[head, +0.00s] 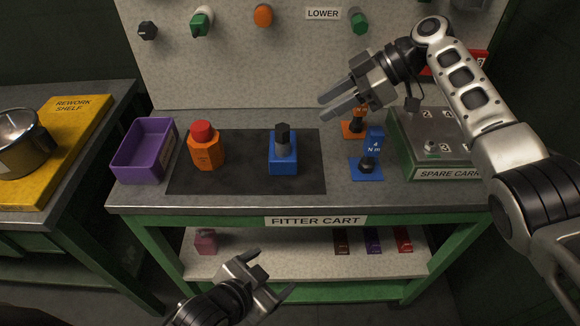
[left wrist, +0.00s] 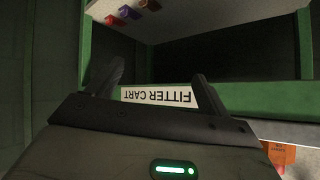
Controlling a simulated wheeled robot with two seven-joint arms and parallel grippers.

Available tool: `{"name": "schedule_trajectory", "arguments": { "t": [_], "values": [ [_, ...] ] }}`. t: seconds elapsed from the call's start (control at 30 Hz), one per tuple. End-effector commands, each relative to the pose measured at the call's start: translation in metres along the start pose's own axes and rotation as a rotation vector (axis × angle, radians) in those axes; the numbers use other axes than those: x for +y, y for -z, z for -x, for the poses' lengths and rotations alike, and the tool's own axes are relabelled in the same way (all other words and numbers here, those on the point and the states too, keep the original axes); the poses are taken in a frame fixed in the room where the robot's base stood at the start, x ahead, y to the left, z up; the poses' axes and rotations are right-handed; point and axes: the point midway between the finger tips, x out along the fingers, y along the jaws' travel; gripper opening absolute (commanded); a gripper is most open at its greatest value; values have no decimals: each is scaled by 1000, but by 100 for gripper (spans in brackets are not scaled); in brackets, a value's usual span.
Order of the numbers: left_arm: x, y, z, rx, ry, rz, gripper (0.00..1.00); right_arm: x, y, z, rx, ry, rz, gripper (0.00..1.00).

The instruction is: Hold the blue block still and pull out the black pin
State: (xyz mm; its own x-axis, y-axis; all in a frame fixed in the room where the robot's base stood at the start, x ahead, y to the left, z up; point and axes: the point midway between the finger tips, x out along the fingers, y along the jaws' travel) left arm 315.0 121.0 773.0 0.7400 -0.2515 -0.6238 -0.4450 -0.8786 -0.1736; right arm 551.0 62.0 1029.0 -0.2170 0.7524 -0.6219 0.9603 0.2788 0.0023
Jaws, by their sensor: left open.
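The blue block (head: 283,166) stands on the dark mat in the middle of the cart top. The black pin (head: 283,131) stands upright in it, with a grey collar between the black head and the block. My right gripper (head: 330,107) is up and to the right of the pin, its fingers pointing left with a gap between them, empty and apart from the pin. My left gripper (head: 268,278) is low in front of the cart, below the worktop edge, open and empty. In the left wrist view its fingers (left wrist: 155,85) stand apart before the FITTER CART label.
An orange block with a red top (head: 206,150) and a purple bin (head: 144,152) stand left of the blue block. A blue stand marked 4 Nm (head: 367,167), an orange stand (head: 352,129) and a green spare carrier box (head: 446,158) are right. The cart's front edge (head: 300,200) lies above my left gripper.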

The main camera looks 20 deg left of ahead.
Motion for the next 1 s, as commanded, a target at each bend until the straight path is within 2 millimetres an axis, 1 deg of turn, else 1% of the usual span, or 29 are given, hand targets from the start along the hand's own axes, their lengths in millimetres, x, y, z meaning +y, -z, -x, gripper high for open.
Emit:
{"name": "schedule_trajectory", "arguments": {
  "t": [0.03, 0.07, 0.1, 0.13, 0.17, 0.2, 0.23, 0.27, 0.3, 0.37, 0.4, 0.5, 0.6, 0.7, 0.8, 0.87, 1.0],
  "values": [
    [4, 24, -6, 9, -14, -167, 80, 0, 0, 0, 0, -1, -1, 36],
    [7, 35, -9, 5, -22, -281, 80, 0, 0, 0, 0, -1, -1, 36],
    [12, 50, -12, -2, -27, -448, 80, 0, 0, 0, 0, -1, -1, 36],
    [13, 61, -13, -11, -26, -581, 80, 0, 0, 0, 0, -1, -1, 36],
    [15, 72, -13, -19, -22, -717, 80, 0, 0, 0, 0, -1, -1, 36],
    [15, 86, -13, -36, -9, -901, 80, 0, 0, 0, 0, -1, -1, 36],
    [14, 94, -12, -53, 4, -1034, 80, 0, 0, 0, 0, -1, -1, 36],
    [12, 103, -10, -74, 20, -1168, 80, 0, 0, 0, 0, -1, -1, 36],
    [9, 114, -6, -107, 46, -1341, 80, 0, 0, 0, 0, -1, -1, 36],
    [1, 128, 0, -170, 90, -1588, 80, 0, 0, 0, 0, -2, -1, 36],
    [-5, 136, 5, -221, 120, -1741, 80, 0, 0, 0, 0, -2, -1, 36],
    [-22, 154, 20, -368, 193, -2057, 80, 0, 0, 0, 0, -2, -2, 36],
    [-37, 166, 34, -519, 248, -2279, 80, 0, -1, 0, 0, -2, -2, 36],
    [-48, 173, 46, -640, 276, -2413, 80, 0, -1, 0, 0, -2, -2, 36],
    [-55, 176, 52, -712, 287, -2480, 80, 0, -1, 0, 0, -2, -2, 36],
    [-58, 176, 51, -735, 289, -2499, 80, 0, -1, 0, 0, -2, -2, 36],
    [-67, 177, 40, -748, 288, -2506, 80, 0, 0, 0, 0, -2, -2, 36]
  ]
}}
